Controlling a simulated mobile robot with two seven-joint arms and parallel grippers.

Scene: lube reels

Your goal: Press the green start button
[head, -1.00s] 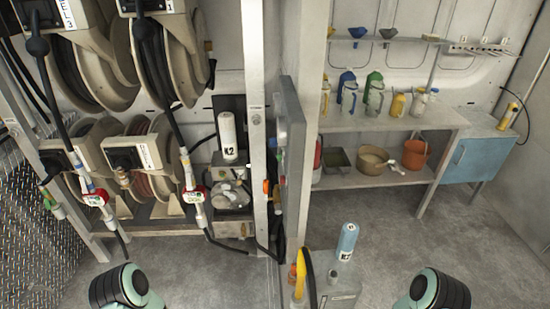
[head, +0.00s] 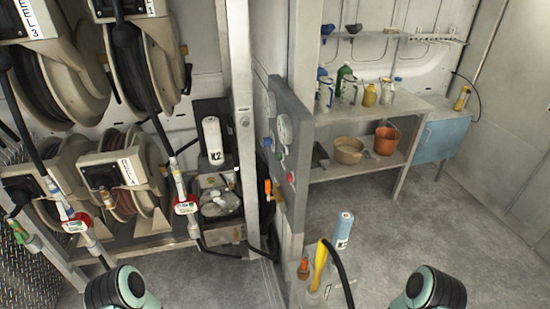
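A grey control panel (head: 297,110) stands on the wall post at the middle of the head view, seen at a steep angle. It carries round gauges (head: 283,130) and several small controls. A small green button (head: 281,154) shows below the gauges, with a red one (head: 291,177) lower down. The steep angle makes their labels unreadable. Only rounded teal and black parts of my two arms show at the bottom edge, left and right, well apart from the panel. Neither gripper is in view.
Hose reels (head: 150,60) and hanging hose nozzles fill the left. A cart with a blue cylinder (head: 342,230) and a yellow handle (head: 320,262) stands in front of the panel. A shelf (head: 405,108) with jugs and an orange bucket (head: 386,140) is behind. Floor is clear at right.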

